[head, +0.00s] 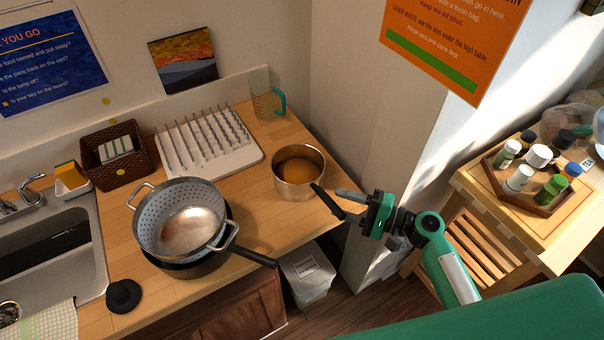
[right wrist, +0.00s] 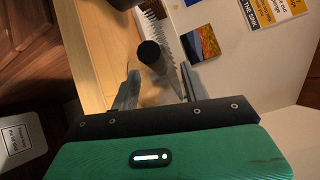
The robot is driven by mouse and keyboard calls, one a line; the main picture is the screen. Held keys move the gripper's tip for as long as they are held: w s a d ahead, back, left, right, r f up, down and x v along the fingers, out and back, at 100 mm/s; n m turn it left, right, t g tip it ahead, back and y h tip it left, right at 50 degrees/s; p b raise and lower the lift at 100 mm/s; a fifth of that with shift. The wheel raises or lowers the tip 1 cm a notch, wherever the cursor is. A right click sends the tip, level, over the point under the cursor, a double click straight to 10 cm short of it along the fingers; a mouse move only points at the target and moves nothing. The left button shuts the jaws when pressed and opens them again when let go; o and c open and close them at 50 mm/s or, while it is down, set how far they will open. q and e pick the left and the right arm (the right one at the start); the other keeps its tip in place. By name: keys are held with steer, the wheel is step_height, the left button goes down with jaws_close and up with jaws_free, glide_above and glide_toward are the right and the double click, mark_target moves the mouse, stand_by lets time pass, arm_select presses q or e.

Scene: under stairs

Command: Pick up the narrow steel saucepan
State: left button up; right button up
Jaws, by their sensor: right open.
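The narrow steel saucepan (head: 299,184) stands upright on the wooden counter, near its right end, with a brown inside. Its black handle (head: 326,201) points toward my right gripper. My right gripper (head: 344,204) is open and empty, to the right of the saucepan, with its fingers close to the handle. In the right wrist view, the handle's round black end (right wrist: 149,52) faces the camera and appears between the two spread fingers of the gripper (right wrist: 158,86). I cannot tell whether a finger touches it. My left gripper is out of view.
A colander (head: 147,232) sits on a dark pan left of the saucepan. A white drying rack (head: 240,158) and a measuring jug (head: 266,104) stand behind. A wall corner (head: 385,160) is behind my right gripper. A bin (head: 307,275) is below the counter edge.

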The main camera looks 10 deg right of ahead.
mark_target(333, 200)
steer(key=p+x, duration=0.3)
steer(key=x, duration=0.2)
steer(key=shift+w+d+f, duration=0.1)
steer(key=shift+w, duration=0.15)
steer(key=shift+f, duration=0.1)
jaws_close()
